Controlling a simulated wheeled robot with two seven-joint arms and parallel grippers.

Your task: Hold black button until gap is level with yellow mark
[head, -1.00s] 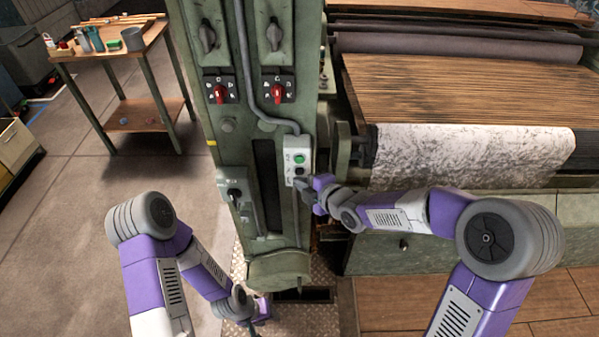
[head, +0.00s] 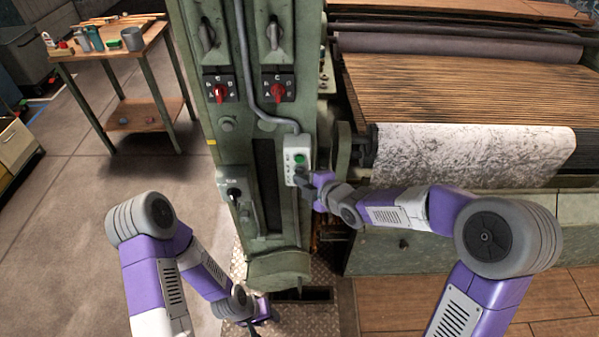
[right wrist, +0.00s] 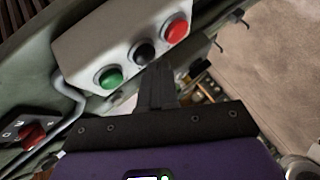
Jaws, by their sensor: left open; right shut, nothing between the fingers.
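The button box (head: 297,152) is a pale box on the green machine column. In the right wrist view it carries a green button (right wrist: 111,77), a black button (right wrist: 144,53) and a red button (right wrist: 175,31). My right gripper (right wrist: 158,66) is shut and empty, its fingertips at the black button's lower edge; I cannot tell whether they press it. In the head view the right gripper (head: 302,178) covers the box's lower part. A small yellow mark (head: 211,142) sits on the column's left edge. I cannot identify the gap for certain. My left gripper (head: 256,323) is low, near the floor plate, away from the box.
The column has a dark vertical slot (head: 267,185), two red selector switches (head: 220,92) and a lever box (head: 238,195). Slatted rollers with a whitish sheet (head: 470,152) stand at right. A wooden table (head: 115,50) stands at back left; the floor between is clear.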

